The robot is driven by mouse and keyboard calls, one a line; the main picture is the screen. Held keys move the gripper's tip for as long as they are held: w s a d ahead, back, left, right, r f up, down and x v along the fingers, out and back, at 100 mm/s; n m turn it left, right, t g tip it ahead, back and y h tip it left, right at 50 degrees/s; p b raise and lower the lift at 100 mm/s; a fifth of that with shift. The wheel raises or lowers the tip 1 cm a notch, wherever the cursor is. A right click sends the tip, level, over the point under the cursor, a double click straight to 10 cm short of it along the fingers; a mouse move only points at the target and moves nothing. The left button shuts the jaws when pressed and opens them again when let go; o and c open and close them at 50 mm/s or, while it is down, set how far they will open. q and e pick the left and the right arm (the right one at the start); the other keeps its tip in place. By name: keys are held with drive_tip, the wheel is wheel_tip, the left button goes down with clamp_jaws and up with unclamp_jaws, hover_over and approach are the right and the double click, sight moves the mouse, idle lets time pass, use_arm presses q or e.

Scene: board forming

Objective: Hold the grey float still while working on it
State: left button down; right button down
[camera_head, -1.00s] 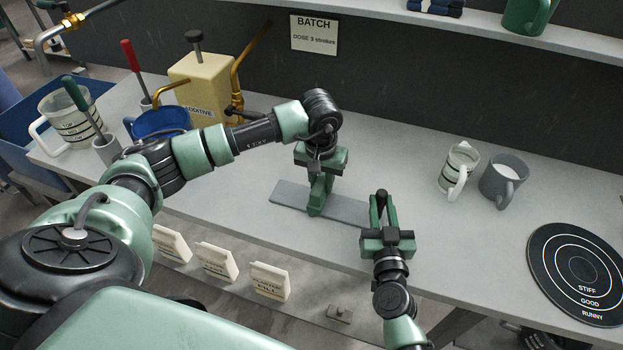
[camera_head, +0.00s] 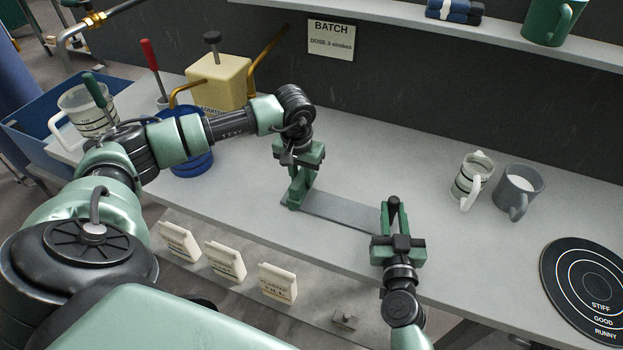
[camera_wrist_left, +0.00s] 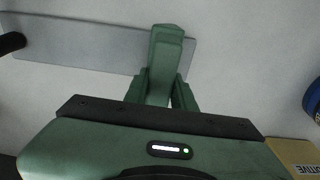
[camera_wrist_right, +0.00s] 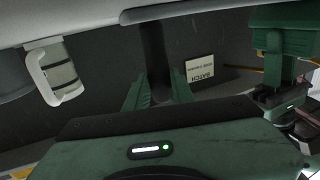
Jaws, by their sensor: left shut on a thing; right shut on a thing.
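The grey float (camera_head: 342,210) lies flat on the table as a long thin plate; it also shows in the left wrist view (camera_wrist_left: 85,42). My right gripper (camera_head: 394,207) is shut on a dark upright handle (camera_wrist_right: 156,50) at the float's right end. My left gripper (camera_head: 299,180) is over the float's opposite end, shut on a green block (camera_wrist_left: 165,52). The block overlaps the plate there; I cannot tell whether they touch.
Two mugs, one white (camera_head: 468,180) and one grey (camera_head: 515,190), stand at the right. The additive box (camera_head: 222,80) and blue container (camera_head: 190,160) are back left.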

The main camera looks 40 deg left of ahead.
use_arm(q)
drive_tip(key=a, duration=0.3)
drive_tip(key=shift+s+a, duration=0.1)
drive_tip(key=shift+s, duration=0.3)
use_arm(e)
drive_tip(key=shift+s+f, duration=0.1)
drive_tip(key=shift+f, duration=0.3)
use_arm(q)
wheel_tip(320, 180, up, 8)
use_arm(e)
drive_tip(key=c, duration=1.3)
unclamp_jaws()
use_arm(q)
drive_tip(key=shift+w, duration=0.15)
use_arm(e)
drive_tip(key=shift+o, duration=0.9)
drive_tip(key=shift+w+r, duration=0.15)
drive_tip(key=shift+w, duration=0.05)
drive_tip(key=v, duration=1.2)
